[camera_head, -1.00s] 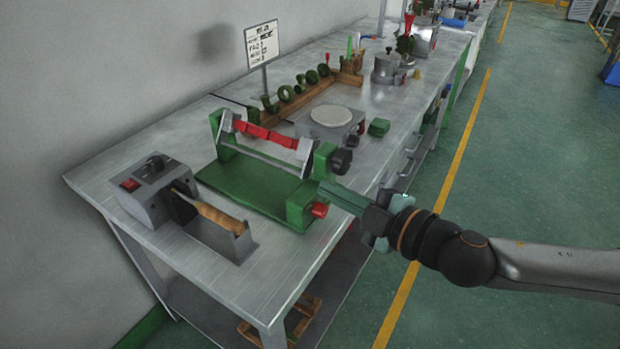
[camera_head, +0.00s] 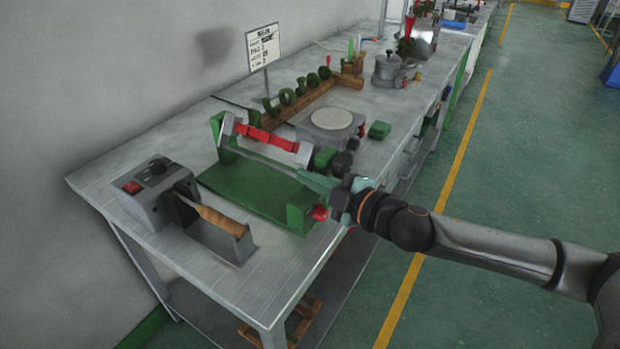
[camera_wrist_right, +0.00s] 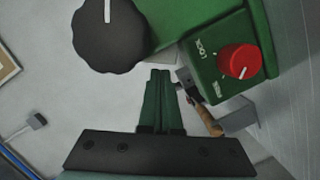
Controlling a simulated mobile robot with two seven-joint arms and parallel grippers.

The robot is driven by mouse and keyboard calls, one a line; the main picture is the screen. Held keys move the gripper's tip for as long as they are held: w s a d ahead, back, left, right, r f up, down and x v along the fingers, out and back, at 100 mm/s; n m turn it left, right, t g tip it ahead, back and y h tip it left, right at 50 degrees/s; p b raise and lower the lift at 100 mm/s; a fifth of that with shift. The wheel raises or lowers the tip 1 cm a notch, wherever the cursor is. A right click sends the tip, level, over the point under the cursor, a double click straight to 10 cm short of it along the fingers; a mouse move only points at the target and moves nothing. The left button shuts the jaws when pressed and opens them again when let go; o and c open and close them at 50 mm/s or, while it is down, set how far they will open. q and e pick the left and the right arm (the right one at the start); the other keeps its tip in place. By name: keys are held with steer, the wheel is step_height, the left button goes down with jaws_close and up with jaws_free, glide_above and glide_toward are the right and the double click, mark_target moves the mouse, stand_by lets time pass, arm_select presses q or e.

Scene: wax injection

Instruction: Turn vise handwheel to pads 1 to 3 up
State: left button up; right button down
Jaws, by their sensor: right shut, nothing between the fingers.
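The green vise (camera_head: 245,190) stands on the workbench, with a row of red pads (camera_head: 272,138) along its upper bar. Its black handwheel (camera_head: 342,164) is at the right end, partly beside my gripper in the head view. In the right wrist view the handwheel (camera_wrist_right: 110,36) has a scalloped rim and a white mark pointing up. A red knob (camera_wrist_right: 238,60) marked LOCK sits on a green block to its right. My right gripper (camera_head: 308,179) is shut and empty at the vise's right end. In the wrist view its fingertips (camera_wrist_right: 160,76) lie between and below handwheel and knob, apparently apart from both.
A grey device (camera_head: 150,192) with a wooden-handled tool (camera_head: 215,217) is left of the vise. A round-plate unit (camera_head: 331,120), a small green block (camera_head: 379,130) and a sign (camera_head: 263,48) stand behind. The floor to the right is clear.

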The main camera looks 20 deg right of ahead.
steer(key=shift+d+f+n+b, duration=0.1)
steer(key=shift+f+n+b, duration=0.6)
steer(key=shift+b, duration=0.05)
steer(key=shift+w+f+n+t, duration=0.1)
steer(key=shift+f+n+t, duration=0.05)
steer(key=shift+n+t, duration=0.2)
steer(key=shift+d+n+b, duration=0.1)
steer(key=shift+n+b, duration=0.15)
steer(key=shift+b, duration=0.05)
arm_select(q)
steer(key=shift+w+d+f, duration=0.25)
steer(key=shift+w+d, duration=0.2)
steer(key=shift+d, duration=0.25)
